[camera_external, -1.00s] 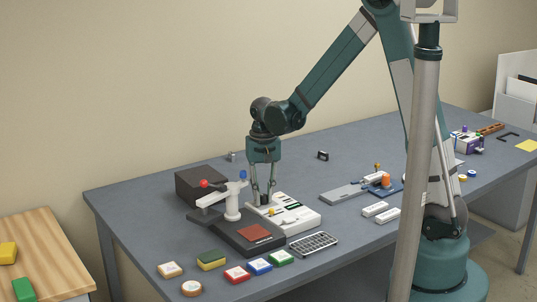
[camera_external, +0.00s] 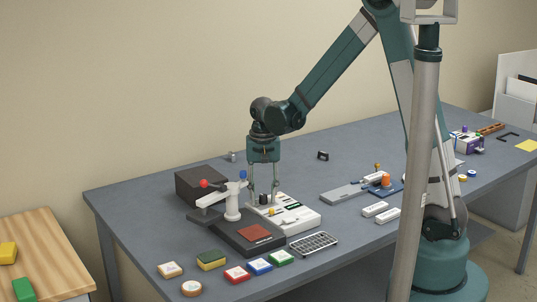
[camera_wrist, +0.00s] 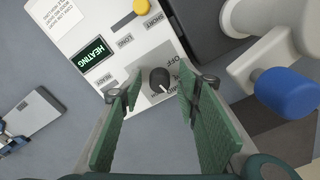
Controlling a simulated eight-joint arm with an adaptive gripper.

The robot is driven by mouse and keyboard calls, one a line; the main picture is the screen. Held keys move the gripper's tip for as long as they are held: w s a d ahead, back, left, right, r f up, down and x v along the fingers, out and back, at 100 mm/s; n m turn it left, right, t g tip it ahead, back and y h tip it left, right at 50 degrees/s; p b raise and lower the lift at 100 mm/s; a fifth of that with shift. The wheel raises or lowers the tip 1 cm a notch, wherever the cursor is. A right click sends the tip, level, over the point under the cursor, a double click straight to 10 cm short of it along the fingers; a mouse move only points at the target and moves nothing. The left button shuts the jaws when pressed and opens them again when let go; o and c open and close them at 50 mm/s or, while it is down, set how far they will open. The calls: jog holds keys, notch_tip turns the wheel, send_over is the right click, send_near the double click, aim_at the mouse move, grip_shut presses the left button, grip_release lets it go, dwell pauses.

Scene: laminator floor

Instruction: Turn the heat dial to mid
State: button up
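The heat dial (camera_wrist: 159,78) is a round black knob on a white panel (camera_wrist: 82,28). Its white pointer line points toward the lower right in the wrist view, with the OFF label up and to the right of it. Other lettering near the dial is partly hidden by a finger. My gripper (camera_wrist: 159,88) is open, with one green-padded finger on each side of the dial and gaps visible between. In the external view my gripper (camera_external: 263,197) points straight down over the white machine (camera_external: 300,219), with the dark dial (camera_external: 264,199) between its fingertips.
A white lever arm with a blue knob (camera_wrist: 288,92) stands close on the right. A black press with a red-brown plate (camera_external: 254,232) stands in front.

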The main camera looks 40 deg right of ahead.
aim_at(264, 195)
jog(key=shift+r, duration=0.2)
notch_tip(264, 195, up, 12)
jog(key=shift+f, duration=0.2)
dwell(0.7)
jog(key=shift+s+r, duration=0.1)
dwell(0.4)
jog(key=s+d+r+n+t, duration=0.3)
jog(key=s+d+r, duration=0.3)
jog(key=s+r, duration=0.45)
jog(key=s+d+n+t, duration=0.1)
jog(key=s+d+t, duration=0.1)
jog(key=s, duration=0.5)
jog(key=s+d+f+n+t, duration=0.1)
jog(key=s+d+n+t, duration=0.1)
jog(key=s, duration=0.5)
jog(key=shift+s+d+f+n, duration=0.15)
jog(key=shift+s+d+n, duration=0.1)
jog(key=shift+s+n, duration=0.1)
dwell(1.5)
